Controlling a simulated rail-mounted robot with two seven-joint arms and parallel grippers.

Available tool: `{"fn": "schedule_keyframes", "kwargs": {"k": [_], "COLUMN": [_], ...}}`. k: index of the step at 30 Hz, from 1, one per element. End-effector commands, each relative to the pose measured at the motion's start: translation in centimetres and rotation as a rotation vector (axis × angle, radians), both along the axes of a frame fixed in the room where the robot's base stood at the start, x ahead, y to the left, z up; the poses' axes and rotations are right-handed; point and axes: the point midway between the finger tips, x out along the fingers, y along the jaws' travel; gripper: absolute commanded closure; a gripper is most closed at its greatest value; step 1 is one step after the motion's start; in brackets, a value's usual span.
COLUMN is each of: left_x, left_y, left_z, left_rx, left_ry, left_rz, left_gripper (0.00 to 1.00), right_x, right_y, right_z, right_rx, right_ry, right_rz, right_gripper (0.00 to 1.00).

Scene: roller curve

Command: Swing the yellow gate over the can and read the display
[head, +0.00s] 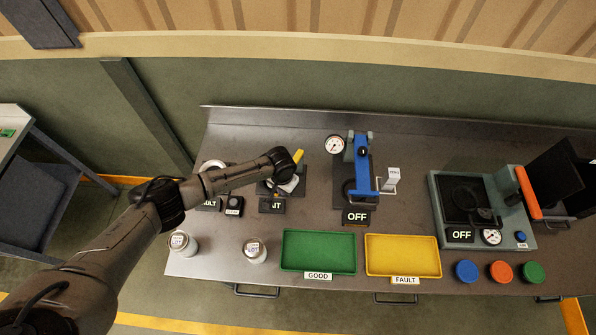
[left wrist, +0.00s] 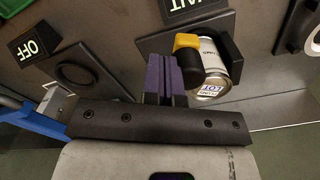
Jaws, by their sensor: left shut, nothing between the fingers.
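In the left wrist view a silver can (left wrist: 213,72) with a LOT label lies in a dark holder on a station. The yellow gate (left wrist: 187,41), with a dark rounded end, overlaps the can's left edge in the picture. The gate also shows in the head view (head: 298,157), just beyond my left wrist. My left gripper (left wrist: 165,75) has purple fingers, shut and empty, close beside the gate's dark end; I cannot tell whether they touch. The display reads WAIT in the left wrist view (left wrist: 190,4) and is partly covered in the head view (head: 272,206). My right gripper is out of view.
Two cans, left (head: 183,243) and right (head: 256,250), stand at the bench's front left. A green GOOD tray (head: 320,272) and yellow FAULT tray (head: 404,273) lie beside them. A blue-levered press (head: 361,165) stands right of my left gripper, with an OFF display (head: 356,217).

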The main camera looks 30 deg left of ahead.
Motion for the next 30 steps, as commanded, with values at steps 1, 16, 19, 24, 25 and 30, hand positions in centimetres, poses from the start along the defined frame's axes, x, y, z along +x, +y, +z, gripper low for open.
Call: {"fn": "schedule_keyframes", "kwargs": {"k": [1, 16, 19, 24, 25, 30], "left_x": [-0.1, -0.1, -0.2, -0.2, -0.2, -0.2], "left_y": [0.0, 0.6, 1.0, 1.8, 2.0, 2.7], "left_z": [-0.1, -0.1, -0.1, -0.1, -0.1, -0.1], "left_rx": [0.0, 0.001, 0.001, 0.002, 0.002, 0.001], "left_ry": [0.002, 0.003, 0.004, 0.004, 0.004, 0.003], "left_rz": [0.0, 0.001, 0.002, 0.001, 0.001, 0.002], "left_gripper": [1.0, 1.0, 1.0, 1.0, 1.0, 1.0], "right_x": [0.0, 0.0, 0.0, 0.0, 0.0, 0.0], "right_y": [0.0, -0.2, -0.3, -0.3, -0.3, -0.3], "right_z": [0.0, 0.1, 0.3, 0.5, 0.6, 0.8], "right_rx": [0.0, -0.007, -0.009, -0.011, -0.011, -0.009], "right_ry": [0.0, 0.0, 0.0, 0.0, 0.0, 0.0], "right_rz": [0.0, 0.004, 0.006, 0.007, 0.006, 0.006], "right_gripper": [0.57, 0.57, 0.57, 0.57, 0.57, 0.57]}}
